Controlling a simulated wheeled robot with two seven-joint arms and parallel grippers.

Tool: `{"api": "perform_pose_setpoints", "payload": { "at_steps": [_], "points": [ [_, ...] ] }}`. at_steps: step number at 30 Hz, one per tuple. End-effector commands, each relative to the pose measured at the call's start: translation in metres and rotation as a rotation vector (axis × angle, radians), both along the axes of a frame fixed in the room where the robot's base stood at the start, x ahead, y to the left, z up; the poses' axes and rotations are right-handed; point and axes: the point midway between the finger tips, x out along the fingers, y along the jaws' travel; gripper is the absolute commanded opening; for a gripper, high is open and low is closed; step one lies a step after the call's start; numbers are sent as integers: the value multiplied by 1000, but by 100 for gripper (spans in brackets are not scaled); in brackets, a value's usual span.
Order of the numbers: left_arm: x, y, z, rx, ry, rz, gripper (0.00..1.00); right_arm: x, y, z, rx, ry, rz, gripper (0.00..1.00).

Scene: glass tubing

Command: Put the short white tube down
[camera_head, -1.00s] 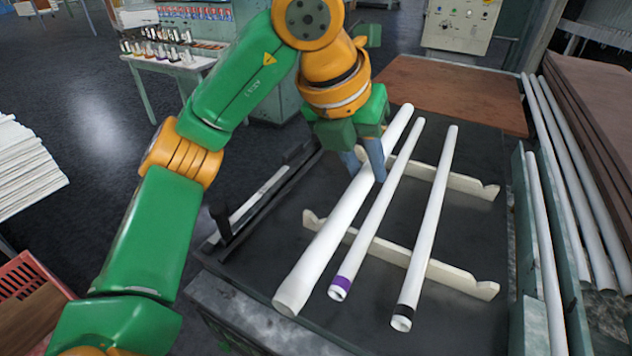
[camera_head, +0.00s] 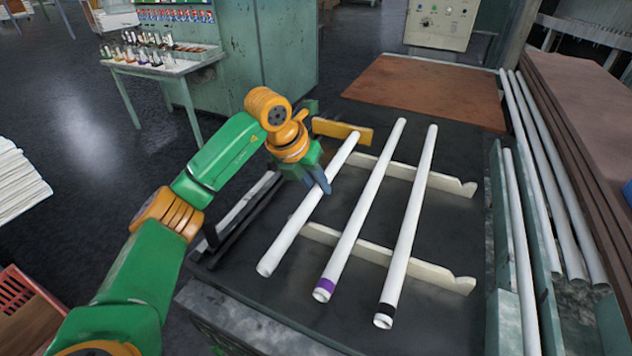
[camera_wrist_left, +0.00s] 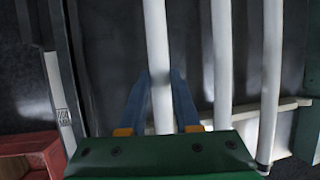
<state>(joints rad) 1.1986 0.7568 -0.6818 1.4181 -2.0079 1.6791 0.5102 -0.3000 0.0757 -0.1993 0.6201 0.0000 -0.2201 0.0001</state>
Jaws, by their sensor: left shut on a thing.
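The short white tube (camera_head: 287,243) is plain white and slants along the left side of the dark bench. My left gripper (camera_head: 319,184) is shut on it a little beyond its middle. In the left wrist view the tube (camera_wrist_left: 157,45) runs between the two blue fingers (camera_wrist_left: 159,100). It lies at the left ends of two cream notched supports (camera_head: 402,262); I cannot tell whether it touches them. A purple-banded white tube (camera_head: 362,216) and a black-banded white tube (camera_head: 411,222) lie across the supports to its right. My right gripper is not in view.
A yellow plate (camera_head: 343,131) stands near the short tube's far end. A brown board (camera_head: 430,90) lies at the bench's back. More tubes (camera_head: 522,240) lie in a rack at the right. The supports are bare right of the black-banded tube.

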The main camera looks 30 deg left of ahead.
Motion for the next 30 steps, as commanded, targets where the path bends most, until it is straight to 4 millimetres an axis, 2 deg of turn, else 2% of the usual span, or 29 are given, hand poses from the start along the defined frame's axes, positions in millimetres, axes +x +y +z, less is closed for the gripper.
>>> {"api": "perform_pose_setpoints", "payload": {
  "at_steps": [13,14,15,17,25,29,30],
  "points": [
    [0,-1,-12,-2,0,-1,0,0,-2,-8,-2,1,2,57],
    [0,-1,-12,-2,0,-1,36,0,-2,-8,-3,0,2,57],
    [0,-1,-11,-2,0,-1,47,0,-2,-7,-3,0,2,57],
    [0,-1,-11,-1,0,0,61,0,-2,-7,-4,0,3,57],
    [0,-1,-10,-1,0,0,61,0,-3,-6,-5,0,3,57],
    [0,-1,7,-1,-1,0,61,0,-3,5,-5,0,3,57],
    [-2,1,10,-1,-4,0,61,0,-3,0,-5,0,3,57]
  ]
}}
